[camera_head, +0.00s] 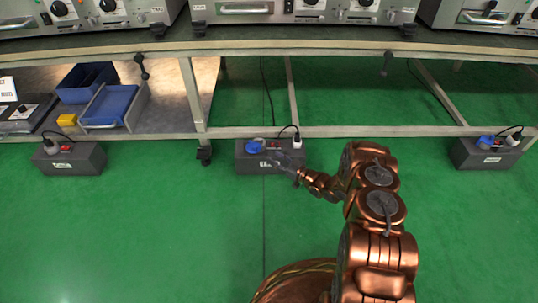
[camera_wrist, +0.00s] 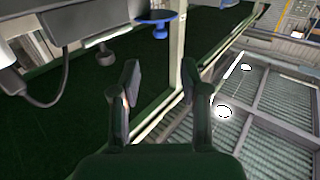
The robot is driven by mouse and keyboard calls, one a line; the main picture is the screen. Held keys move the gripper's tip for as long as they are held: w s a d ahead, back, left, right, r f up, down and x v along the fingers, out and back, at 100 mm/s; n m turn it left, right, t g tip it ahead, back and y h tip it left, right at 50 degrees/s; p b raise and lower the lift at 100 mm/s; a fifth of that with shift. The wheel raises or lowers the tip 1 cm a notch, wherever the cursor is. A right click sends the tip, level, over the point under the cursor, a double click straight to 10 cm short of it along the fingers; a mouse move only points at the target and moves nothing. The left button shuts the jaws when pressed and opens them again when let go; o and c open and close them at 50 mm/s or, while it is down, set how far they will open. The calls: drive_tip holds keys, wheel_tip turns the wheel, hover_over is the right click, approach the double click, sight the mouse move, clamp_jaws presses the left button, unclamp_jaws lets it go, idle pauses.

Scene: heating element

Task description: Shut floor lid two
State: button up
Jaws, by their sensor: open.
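Three dark grey floor boxes stand in a row under the benches: a left box (camera_head: 72,163), a middle box (camera_head: 248,165) and a right box (camera_head: 485,158). The middle box has a blue round lid or socket part (camera_head: 255,146) on top and a white plug (camera_head: 297,141) at its right. I cannot tell how far that lid is raised. My gripper (camera_head: 279,163) is at the middle box's front, partly hiding its label. In the wrist view my gripper (camera_wrist: 165,95) is open, with nothing between its fingers. A blue part (camera_wrist: 160,27) shows beyond them, apparently apart from them.
A bench (camera_head: 330,46) with metal-faced appliances runs above the boxes. Its legs and lower rail (camera_head: 340,131) are close behind the middle box. Blue bins (camera_head: 110,105) sit on a shelf at left. A black cable hangs behind the middle box. The green floor (camera_head: 150,230) in front is clear.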

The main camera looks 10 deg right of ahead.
drive_tip(key=shift+s+d, duration=0.2)
drive_tip(key=shift+s, duration=0.05)
